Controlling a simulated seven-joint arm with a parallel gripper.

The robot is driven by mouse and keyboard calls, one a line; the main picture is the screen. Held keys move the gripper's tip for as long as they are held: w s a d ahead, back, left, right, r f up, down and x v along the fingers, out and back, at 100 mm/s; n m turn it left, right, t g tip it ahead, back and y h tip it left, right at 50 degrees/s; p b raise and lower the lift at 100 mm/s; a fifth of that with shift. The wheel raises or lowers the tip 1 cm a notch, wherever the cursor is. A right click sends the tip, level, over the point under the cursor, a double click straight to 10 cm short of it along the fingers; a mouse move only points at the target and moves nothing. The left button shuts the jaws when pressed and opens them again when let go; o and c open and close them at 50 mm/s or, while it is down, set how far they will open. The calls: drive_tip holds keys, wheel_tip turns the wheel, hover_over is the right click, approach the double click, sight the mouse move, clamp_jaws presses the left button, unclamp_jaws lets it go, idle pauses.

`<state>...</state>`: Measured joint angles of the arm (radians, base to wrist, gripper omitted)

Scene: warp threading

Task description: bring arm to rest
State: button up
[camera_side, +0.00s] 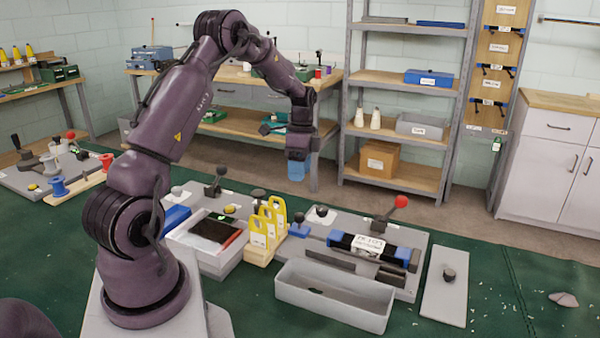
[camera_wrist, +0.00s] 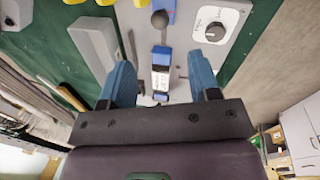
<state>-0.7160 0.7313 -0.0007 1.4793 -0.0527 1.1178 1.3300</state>
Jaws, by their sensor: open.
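My gripper (camera_side: 298,172) hangs in the air above the back of the green bench in the side view, its blue fingers pointing down. In the wrist view my gripper (camera_wrist: 163,85) shows two blue fingers spread well apart with nothing held between them. Beyond the fingers lies a black roller with blue ends and a white label, seen in the wrist view (camera_wrist: 161,75) and mounted on a grey plate in the side view (camera_side: 367,247). The gripper is clear of everything on the bench.
A grey open tray (camera_side: 334,296) stands at the bench front. Yellow tags (camera_side: 268,222) stand on a wooden block beside a white box (camera_side: 207,250). A red-knobbed lever (camera_side: 401,202) rises behind the roller. A small plate with a black knob (camera_side: 449,276) lies right; bench beyond is mostly clear.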

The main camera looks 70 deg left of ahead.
drive_tip(key=s+d+r+n+t, duration=0.2)
drive_tip(key=s+d+r, duration=0.3)
drive_tip(key=d, duration=0.4)
drive_tip(key=s+d+r+n+t+y, duration=0.1)
drive_tip(key=s+d+r+n+t, duration=0.1)
drive_tip(key=s+d+r, duration=0.2)
drive_tip(key=s+d+r+n+t, duration=0.2)
drive_tip(key=s+d+r, duration=0.3)
drive_tip(key=d+r, duration=0.4)
drive_tip(key=d, duration=0.6)
drive_tip(key=shift+s+d+n+t+y, duration=0.3)
drive_tip(key=shift+n+t+y, duration=0.1)
